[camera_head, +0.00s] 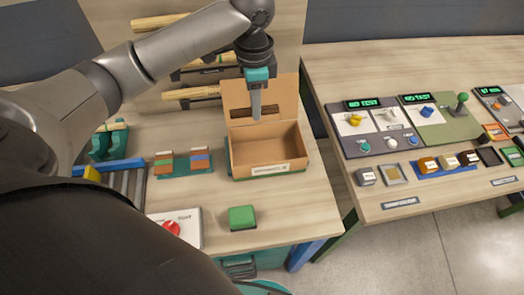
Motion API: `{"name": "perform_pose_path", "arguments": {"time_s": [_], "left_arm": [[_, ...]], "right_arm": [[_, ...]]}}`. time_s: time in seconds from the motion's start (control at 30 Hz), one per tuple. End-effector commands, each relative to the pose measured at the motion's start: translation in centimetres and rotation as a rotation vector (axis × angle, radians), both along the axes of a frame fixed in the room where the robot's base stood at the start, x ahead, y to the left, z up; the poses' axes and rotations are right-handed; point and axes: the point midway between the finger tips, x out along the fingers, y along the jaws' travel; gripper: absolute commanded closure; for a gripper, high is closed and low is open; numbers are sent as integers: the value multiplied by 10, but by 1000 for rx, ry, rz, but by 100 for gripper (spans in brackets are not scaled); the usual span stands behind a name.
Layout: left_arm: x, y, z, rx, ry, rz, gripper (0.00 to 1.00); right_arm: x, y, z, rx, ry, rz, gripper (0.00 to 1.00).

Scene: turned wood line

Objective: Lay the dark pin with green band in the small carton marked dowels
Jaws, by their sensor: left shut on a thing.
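My left gripper (256,108) reaches down from above in front of the raised back flap of a small open carton (267,171). It is shut on a dark brown pin (240,114), which lies roughly level across the fingers, above the back of the carton's opening. I cannot make out a green band on it; the fingers cover its middle. The carton's inside looks empty. Its front carries a pale label, too small to read. My right gripper is not in view.
A green block (242,217) stands in front of the carton. A box with a red button (172,227) and a teal holder of coloured pieces (184,166) are to the left. Light wooden rods (192,93) lie behind. A second table (440,60) with control panels stands right, across a gap.

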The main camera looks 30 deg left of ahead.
Motion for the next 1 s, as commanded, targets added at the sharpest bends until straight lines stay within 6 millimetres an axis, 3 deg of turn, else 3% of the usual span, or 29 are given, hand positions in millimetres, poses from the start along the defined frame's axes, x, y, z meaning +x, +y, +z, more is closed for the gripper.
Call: {"name": "perform_pose_path", "arguments": {"time_s": [0.1, 0.4, 1.0], "left_arm": [[-2, 0, -35, 1, 8, 0, 100], [-2, 0, -113, 2, 5, 1, 100], [-1, 0, -185, 2, 1, 0, 100]], "right_arm": [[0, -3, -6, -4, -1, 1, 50], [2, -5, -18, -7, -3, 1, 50], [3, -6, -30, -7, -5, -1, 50]]}}
